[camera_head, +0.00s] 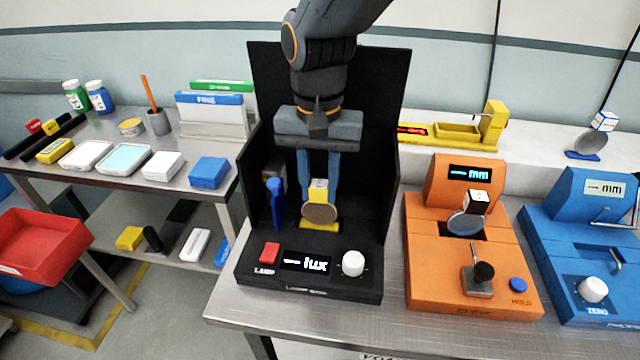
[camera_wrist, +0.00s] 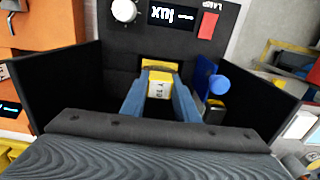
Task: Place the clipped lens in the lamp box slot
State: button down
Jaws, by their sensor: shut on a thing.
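The clipped lens (camera_head: 319,212) is a brownish round disc under a yellow and white clip block (camera_head: 319,190). It is upright inside the black lamp box (camera_head: 330,290), at a yellow slot piece (camera_head: 320,226) on the box floor. My gripper (camera_head: 319,188) reaches down into the box with its blue-grey fingers shut on the clip. In the wrist view the clip block (camera_wrist: 159,86) sits between the fingertips, with the yellow piece just beyond. Whether the lens is seated in the slot or just above it, I cannot tell.
A blue knob-ended part (camera_head: 275,200) stands inside the box to the left of my gripper. Black walls (camera_head: 392,190) close in both sides. A red lamp button (camera_head: 269,253), lux display (camera_head: 307,263) and white knob (camera_head: 353,263) are in front. An orange gauge (camera_head: 470,270) stands right.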

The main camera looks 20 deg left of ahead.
jog(key=shift+f, duration=0.15)
jog(key=c, duration=1.4)
grip_release()
notch_tip(320, 180, up, 12)
jog(key=shift+r+b, duration=0.2)
jog(key=shift+b, duration=0.8)
